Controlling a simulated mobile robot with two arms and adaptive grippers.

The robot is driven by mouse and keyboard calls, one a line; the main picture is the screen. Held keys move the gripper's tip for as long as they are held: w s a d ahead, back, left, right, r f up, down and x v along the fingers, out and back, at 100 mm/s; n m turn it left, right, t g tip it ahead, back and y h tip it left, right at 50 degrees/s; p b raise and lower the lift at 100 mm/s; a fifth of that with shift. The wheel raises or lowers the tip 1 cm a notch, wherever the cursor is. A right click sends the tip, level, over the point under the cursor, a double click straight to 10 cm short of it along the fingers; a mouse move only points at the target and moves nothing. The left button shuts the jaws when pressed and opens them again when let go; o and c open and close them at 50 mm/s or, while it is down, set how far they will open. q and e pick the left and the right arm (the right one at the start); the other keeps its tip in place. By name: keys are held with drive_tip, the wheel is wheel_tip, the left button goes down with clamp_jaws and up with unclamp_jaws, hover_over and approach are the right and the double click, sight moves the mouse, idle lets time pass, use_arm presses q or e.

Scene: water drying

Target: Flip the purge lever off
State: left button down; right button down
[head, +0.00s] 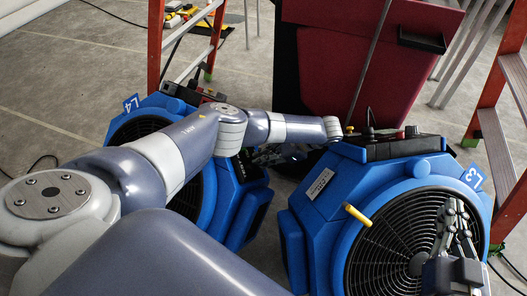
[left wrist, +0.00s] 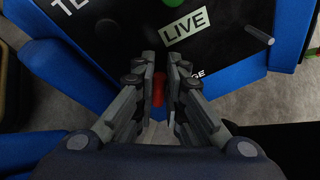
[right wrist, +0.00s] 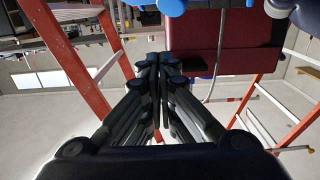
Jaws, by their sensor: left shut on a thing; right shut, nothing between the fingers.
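The red purge lever (left wrist: 158,90) shows between the fingers of my left gripper (left wrist: 162,66) in the left wrist view. The fingers are shut on it. A label ending in "GE" is partly hidden behind the right finger, and the lever's setting cannot be told. The dark panel (left wrist: 120,35) with a "LIVE" plate (left wrist: 188,28) lies beyond the fingertips. In the head view my left gripper (head: 272,155) is largely hidden by my arm, beside the blue L4 unit (head: 245,207). My right gripper (head: 456,212) is shut and empty in front of the L3 unit; it also shows in the right wrist view (right wrist: 153,62).
The blue L3 unit (head: 318,222) with a fan grille and a yellow-tipped handle (head: 358,214) stands at right. Orange ladders (head: 492,130) stand at the right and at the back left (head: 155,45). A dark red panel (head: 335,70) stands behind.

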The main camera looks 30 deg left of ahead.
use_arm(q)
drive_tip(key=shift+s+d+n+p, duration=0.2)
drive_tip(key=shift+n+p, duration=0.2)
drive_tip(key=shift+p, duration=0.55)
drive_tip(key=shift+s+d+n+p, duration=0.1)
drive_tip(key=shift+d+n+p, duration=0.1)
drive_tip(key=shift+n+p, duration=0.25)
drive_tip(key=shift+s+d+f+n+y+p, duration=0.1)
drive_tip(key=shift+s+d+n+y+p, duration=0.05)
drive_tip(key=shift+n+y+p, duration=0.25)
drive_tip(key=shift+s+d+f+n, duration=0.15)
drive_tip(key=shift+d+n, duration=0.05)
drive_tip(key=shift+n, duration=0.35)
drive_tip(key=shift+d+y, duration=0.1)
drive_tip(key=shift+y, duration=0.2)
drive_tip(key=shift+s+d+f+n, duration=0.15)
drive_tip(key=shift+n, duration=0.55)
use_arm(e)
drive_tip(key=s+d+f+g+h, duration=0.1)
drive_tip(key=s+d+f+g, duration=0.1)
drive_tip(key=s+f+g, duration=0.3)
drive_tip(key=s+d+f+g+h, duration=0.2)
drive_tip(key=s+f+g, duration=0.3)
drive_tip(key=f, duration=0.5)
drive_tip(key=shift+s+d+g, duration=0.3)
drive_tip(key=shift+s+d, duration=0.3)
drive_tip(key=shift+s, duration=0.25)
